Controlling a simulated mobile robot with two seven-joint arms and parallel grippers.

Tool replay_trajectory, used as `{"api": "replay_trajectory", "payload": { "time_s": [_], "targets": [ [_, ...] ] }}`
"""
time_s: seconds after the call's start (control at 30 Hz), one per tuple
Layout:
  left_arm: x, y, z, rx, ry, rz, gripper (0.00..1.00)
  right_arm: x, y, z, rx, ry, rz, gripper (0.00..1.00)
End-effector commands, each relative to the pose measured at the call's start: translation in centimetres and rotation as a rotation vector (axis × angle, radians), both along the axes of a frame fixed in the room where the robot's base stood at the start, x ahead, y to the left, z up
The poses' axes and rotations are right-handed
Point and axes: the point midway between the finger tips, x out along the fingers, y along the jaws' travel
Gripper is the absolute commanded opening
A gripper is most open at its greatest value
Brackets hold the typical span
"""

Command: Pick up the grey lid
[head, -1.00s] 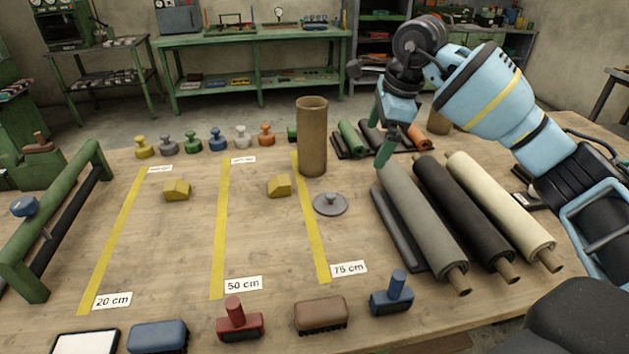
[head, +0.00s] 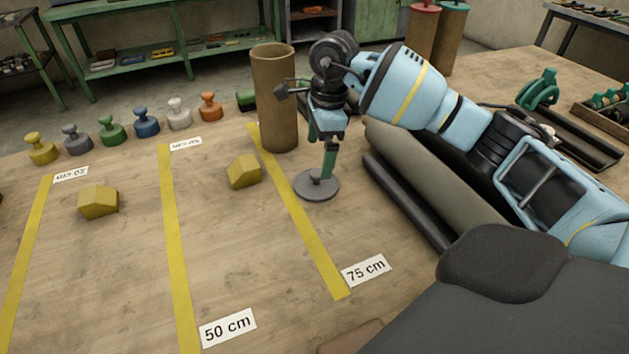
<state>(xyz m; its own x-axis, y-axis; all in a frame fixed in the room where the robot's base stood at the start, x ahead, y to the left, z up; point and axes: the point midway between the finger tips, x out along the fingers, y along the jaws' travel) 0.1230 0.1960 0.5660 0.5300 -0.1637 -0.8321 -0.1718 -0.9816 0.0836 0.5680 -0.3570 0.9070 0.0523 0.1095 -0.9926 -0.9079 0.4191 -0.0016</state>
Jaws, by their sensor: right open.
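The grey lid (head: 305,190) is a flat round disc with a small knob, lying on the wooden table (head: 250,265) just right of the 75 cm yellow strip. My right gripper (head: 321,172) points down over the lid with its green fingers open. One fingertip reaches down to the knob's right side; the other finger is partly hidden, and I cannot tell whether either touches. My left gripper is not in view.
A tall brown cardboard tube (head: 275,100) stands just behind the lid. A yellow block (head: 244,171) lies to its left. A grey sheet roll (head: 420,175) lies to the right under my arm. Several coloured knobbed pieces line the back edge.

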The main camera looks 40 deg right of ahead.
Motion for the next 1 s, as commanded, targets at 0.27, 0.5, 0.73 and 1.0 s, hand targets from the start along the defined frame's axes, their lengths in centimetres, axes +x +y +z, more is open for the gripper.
{"api": "replay_trajectory", "payload": {
  "time_s": [0.27,0.5,0.73,1.0],
  "targets": [
    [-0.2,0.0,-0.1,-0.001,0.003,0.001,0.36,0.1,0.2,-2.1,-0.001,0.001,0.001,1.00],
    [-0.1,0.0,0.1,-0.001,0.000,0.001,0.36,0.0,0.4,-4.3,0.000,0.005,0.001,1.00],
    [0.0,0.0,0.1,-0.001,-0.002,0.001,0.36,0.2,0.6,-6.9,0.000,0.002,0.000,1.00],
    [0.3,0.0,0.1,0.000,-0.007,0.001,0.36,0.2,0.6,-7.2,0.000,0.000,0.000,1.00]
  ]
}}
